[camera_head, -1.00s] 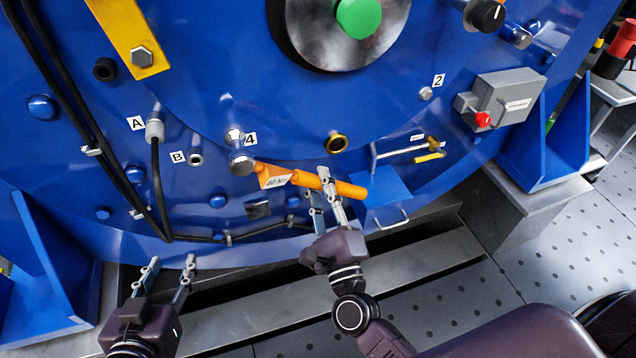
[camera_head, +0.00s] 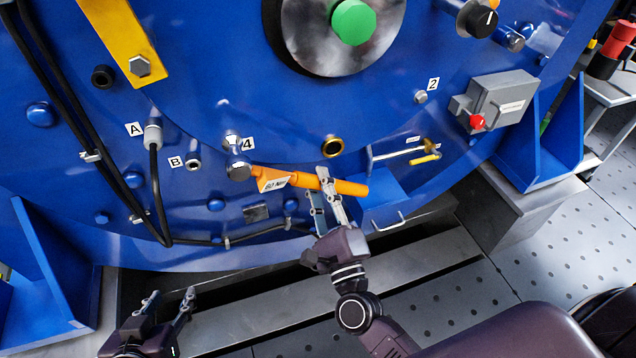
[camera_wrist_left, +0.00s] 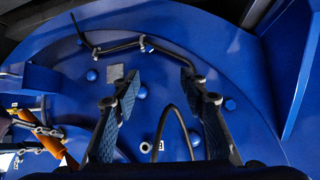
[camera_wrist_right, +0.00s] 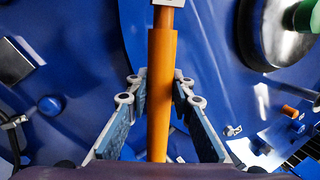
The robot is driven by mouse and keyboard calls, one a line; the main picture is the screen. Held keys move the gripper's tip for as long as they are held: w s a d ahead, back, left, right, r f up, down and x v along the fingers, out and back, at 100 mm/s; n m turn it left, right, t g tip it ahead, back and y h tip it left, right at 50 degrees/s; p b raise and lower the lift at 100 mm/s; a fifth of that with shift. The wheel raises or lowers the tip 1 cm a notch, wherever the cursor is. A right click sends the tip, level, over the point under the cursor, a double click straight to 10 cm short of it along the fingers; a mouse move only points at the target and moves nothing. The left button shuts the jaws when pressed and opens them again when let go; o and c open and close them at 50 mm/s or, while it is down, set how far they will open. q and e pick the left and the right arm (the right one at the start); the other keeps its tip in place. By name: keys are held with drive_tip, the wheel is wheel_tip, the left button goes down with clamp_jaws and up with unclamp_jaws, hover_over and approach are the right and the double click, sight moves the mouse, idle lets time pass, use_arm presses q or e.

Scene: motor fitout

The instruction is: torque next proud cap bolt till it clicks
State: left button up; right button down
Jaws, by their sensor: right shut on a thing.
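The orange torque wrench (camera_head: 342,186) carries a white "60 Nm" label. Another bolt (camera_head: 421,97) stands by the "2" tag. My left gripper (camera_head: 170,296) is open and empty, low at the left, apart from the wrench.
A black cable (camera_head: 158,195) runs from connector A down the face. A small shelf (camera_head: 385,205) and a grey box with a red knob (camera_head: 500,100) lie to the right. Blue brackets flank the base.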

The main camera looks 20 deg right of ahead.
drive_tip(key=shift+d+r+n+p, duration=0.3)
drive_tip(key=shift+r+p, duration=0.1)
drive_tip(key=shift+r, duration=0.1)
drive_tip(key=shift+d+r+n+y+p, duration=0.15)
drive_tip(key=shift+r+n+y+p, duration=0.15)
drive_tip(key=shift+r+n+p, duration=0.1)
use_arm(q)
drive_tip(key=s+a+f+g, duration=0.1)
drive_tip(key=s+f+g, duration=0.1)
drive_tip(key=s, duration=0.3)
drive_tip(key=s+a+f+g+y, duration=0.1)
drive_tip(key=s+a+f+g, duration=0.1)
drive_tip(key=s+f+g, duration=0.1)
drive_tip(key=shift+s+f, duration=0.55)
drive_tip(key=shift+s, duration=0.7)
drive_tip(key=shift+w+a, duration=0.1)
drive_tip(key=shift+w, duration=0.05)
